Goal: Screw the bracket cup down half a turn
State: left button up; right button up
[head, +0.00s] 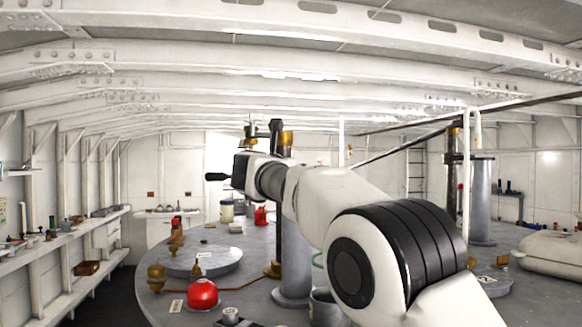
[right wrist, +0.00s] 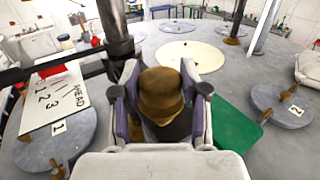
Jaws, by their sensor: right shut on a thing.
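The bracket cup, a brown brass-coloured cup (right wrist: 162,92), stands between the two fingers of my right gripper (right wrist: 160,88) in the right wrist view. The gripper is shut on it, with pale grey and purple pads at its left and right sides. The cup's lower part and any thread are hidden. In the head view my right arm reaches in from the right, and its wrist hides the fingers. A brass piece (head: 250,131) shows just above the wrist, beside a dark upright (head: 276,130). My left gripper is in neither view.
A dark post (right wrist: 114,28) stands close to my right gripper's left finger. A white card with numbers (right wrist: 55,100) lies left, a green patch (right wrist: 224,128) right. On the round deck table are a red pot (head: 202,294) and a grey disc (head: 198,262).

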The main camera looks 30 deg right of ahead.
jog(key=shift+w+d+f, duration=0.1)
jog(key=shift+f, duration=0.15)
jog(key=o, duration=0.9)
jog(key=shift+o, duration=1.3)
jog(key=shift+w+d, duration=0.1)
jog(key=shift+w, duration=0.05)
jog(key=shift+w+d+f, duration=0.2)
jog(key=shift+w+d, duration=0.1)
jog(key=shift+s+a+r, duration=0.2)
jog(key=shift+s+a, duration=0.1)
jog(key=v, duration=1.1)
jog(key=shift+f, duration=0.15)
